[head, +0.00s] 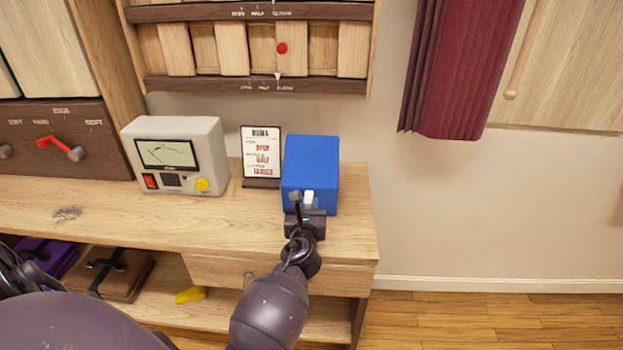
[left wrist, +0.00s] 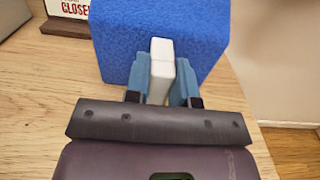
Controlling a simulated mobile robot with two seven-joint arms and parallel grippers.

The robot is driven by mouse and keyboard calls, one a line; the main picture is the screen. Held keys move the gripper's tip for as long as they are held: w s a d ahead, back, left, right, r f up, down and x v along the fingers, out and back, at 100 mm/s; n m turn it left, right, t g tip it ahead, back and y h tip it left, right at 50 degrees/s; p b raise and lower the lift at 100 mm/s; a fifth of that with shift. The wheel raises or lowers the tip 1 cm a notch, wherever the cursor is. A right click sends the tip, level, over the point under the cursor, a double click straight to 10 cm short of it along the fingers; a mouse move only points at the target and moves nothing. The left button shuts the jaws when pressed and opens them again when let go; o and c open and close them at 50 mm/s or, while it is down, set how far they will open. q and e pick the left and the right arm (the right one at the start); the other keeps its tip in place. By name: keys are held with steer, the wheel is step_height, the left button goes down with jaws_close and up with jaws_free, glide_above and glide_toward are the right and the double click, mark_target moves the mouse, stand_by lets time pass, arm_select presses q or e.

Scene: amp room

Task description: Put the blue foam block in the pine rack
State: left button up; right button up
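The blue foam block (head: 312,160) stands upright near the right end of the wooden desk. A small white piece (head: 308,197) sits at its near face. My left gripper (head: 305,203) is at that near face. In the left wrist view, its two fingers (left wrist: 160,85) lie close on both sides of the white piece (left wrist: 161,70), seemingly closed on it, with the blue block (left wrist: 205,30) directly beyond. The contact is partly hidden. My right gripper is not in view. I cannot tell for sure which thing is the pine rack; a pine-framed slatted unit (head: 359,85) hangs above the desk.
A sign (head: 261,153) stands just left of the block, and a grey meter box (head: 175,155) further left. Brown and purple cases (head: 120,274) lie on the shelf below. A maroon curtain (head: 455,70) hangs at right. The floor right of the desk is clear.

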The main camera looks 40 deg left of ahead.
arm_select(q)
jaws_close()
steer(key=shift+r, duration=0.1)
